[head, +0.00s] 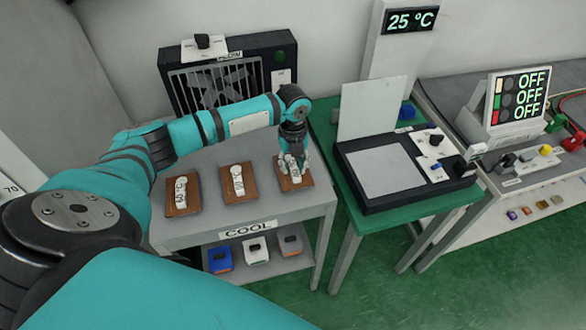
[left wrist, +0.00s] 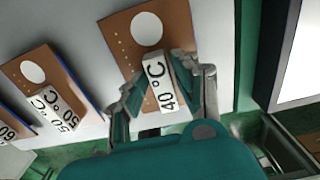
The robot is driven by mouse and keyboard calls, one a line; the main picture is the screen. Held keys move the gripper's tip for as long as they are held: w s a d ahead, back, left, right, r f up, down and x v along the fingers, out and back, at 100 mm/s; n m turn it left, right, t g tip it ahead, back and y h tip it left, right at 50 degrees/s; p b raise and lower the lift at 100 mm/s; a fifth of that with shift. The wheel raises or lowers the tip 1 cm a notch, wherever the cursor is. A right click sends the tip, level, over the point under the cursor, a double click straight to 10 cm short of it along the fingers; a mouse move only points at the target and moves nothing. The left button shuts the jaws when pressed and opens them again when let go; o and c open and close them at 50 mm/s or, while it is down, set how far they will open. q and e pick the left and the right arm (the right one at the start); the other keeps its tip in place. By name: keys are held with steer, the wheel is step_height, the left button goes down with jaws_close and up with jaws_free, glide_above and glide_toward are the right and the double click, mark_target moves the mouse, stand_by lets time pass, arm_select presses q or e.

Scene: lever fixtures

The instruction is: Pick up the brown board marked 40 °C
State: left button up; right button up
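The brown board marked 40 °C (head: 306,181) is the rightmost of three boards on the grey table. In the left wrist view this board (left wrist: 155,25) has a white disc and a white raised block (left wrist: 162,88) lettered 40 °C. My left gripper (head: 292,166) is down over this board. In the left wrist view the fingers of my left gripper (left wrist: 160,75) stand on either side of the block, with their tips close to it. I cannot tell whether they press on it. The board appears to lie flat on the table. My right gripper is not in view.
The board marked 50 °C (head: 251,192) and another brown board (head: 181,210) lie to the left on the grey table (head: 225,213), labelled COOL. A fan box (head: 270,45) stands behind. A green table (head: 440,200) with a black-framed plate device (head: 385,172) is at right.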

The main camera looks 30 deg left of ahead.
arm_select(q)
jaws_close()
steer(key=shift+r, duration=0.1)
